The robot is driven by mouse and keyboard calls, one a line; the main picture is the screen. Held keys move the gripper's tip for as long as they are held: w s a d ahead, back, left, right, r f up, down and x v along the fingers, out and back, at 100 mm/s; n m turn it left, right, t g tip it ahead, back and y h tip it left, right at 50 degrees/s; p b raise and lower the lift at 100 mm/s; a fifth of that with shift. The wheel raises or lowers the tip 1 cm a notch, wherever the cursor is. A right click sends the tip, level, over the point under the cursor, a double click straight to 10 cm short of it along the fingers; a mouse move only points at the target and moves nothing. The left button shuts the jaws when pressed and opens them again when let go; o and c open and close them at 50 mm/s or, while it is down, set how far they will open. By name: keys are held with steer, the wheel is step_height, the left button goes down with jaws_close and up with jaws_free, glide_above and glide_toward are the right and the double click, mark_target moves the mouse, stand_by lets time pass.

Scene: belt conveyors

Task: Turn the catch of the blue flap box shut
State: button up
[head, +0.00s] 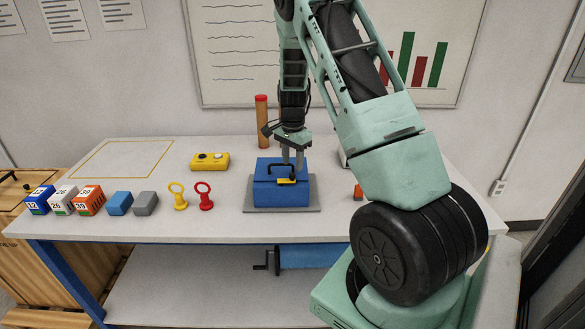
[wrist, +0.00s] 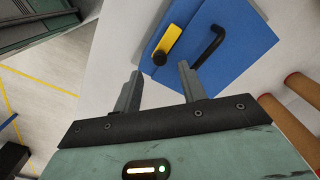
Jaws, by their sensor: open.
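The blue flap box (head: 281,195) sits on a grey plate (head: 312,208) near the middle of the table, its flap lying down. Its yellow catch (head: 286,181) lies about level at the upper front, below a black handle (head: 272,170). In the wrist view the yellow catch (wrist: 171,40) has a black knob at one end, with the black handle (wrist: 213,45) to its right on the blue box (wrist: 240,40). My gripper (head: 293,160) is open and empty over the box. Its fingertips (wrist: 160,76) show just below the catch in the wrist view; contact is unclear.
A red-capped cylinder (head: 262,122) stands behind the box. A yellow button box (head: 209,161), a yellow ring peg (head: 179,196), a red ring peg (head: 204,196) and several blocks (head: 119,203) are to the left. A small orange thing (head: 358,192) is at right. The back-left table is clear.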

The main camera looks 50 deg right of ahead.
mark_target(293, 174)
steer(key=shift+f+p, duration=0.35)
steer(key=shift+f, duration=1.8)
jaws_close()
